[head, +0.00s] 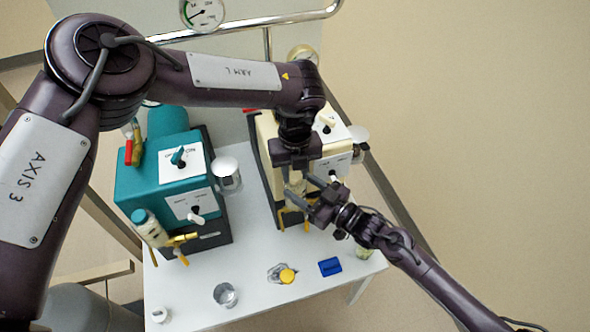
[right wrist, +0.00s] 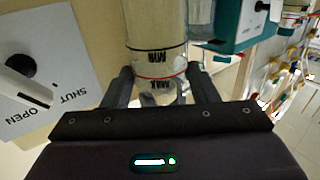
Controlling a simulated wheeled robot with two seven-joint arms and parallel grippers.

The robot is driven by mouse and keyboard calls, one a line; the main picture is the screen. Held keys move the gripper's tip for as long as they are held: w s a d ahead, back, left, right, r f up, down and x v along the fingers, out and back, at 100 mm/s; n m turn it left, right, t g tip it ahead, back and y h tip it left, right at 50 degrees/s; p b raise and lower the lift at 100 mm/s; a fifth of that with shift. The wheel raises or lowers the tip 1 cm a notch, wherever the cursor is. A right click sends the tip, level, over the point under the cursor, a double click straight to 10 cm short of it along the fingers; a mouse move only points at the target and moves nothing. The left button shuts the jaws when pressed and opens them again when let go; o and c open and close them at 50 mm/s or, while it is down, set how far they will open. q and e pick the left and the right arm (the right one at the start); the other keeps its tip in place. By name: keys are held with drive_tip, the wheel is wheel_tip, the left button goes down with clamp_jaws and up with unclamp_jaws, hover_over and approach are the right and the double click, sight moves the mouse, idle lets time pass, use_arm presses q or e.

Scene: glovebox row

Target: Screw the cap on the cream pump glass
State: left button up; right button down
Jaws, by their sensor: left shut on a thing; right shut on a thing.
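The cream pump (head: 270,128) stands on the right of the table, with its sight glass (head: 296,188) on the front. The glass is clear with MIN and MAX marks, and its marked part fills the top of the right wrist view (right wrist: 155,50). My right gripper (head: 297,197) is shut on the glass, its fingers on either side near the MAX line (right wrist: 158,88). My left gripper (head: 296,178) points down just above the right one at the top of the glass. It is shut on what appears to be the cap, mostly hidden by the fingers; its seating cannot be told.
The teal pump (head: 150,185) stands to the left with its own capped glass (head: 150,229). A pipe rail runs behind.

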use_arm(q)
drive_tip(key=m, duration=0.6)
drive_tip(key=shift+m, duration=0.4)
use_arm(e)
drive_tip(key=shift+d, duration=0.1)
use_arm(q)
drive_tip(key=o, duration=1.1)
drive_tip(key=shift+r, duration=2.25)
drive_tip(key=shift+c, duration=0.4)
drive_tip(key=n, duration=0.1)
drive_tip(key=r+n, duration=0.1)
drive_tip(key=n, duration=0.3)
drive_tip(key=shift+r, duration=0.25)
wheel_tip(320, 180, up, 2)
drive_tip(key=n, duration=0.7)
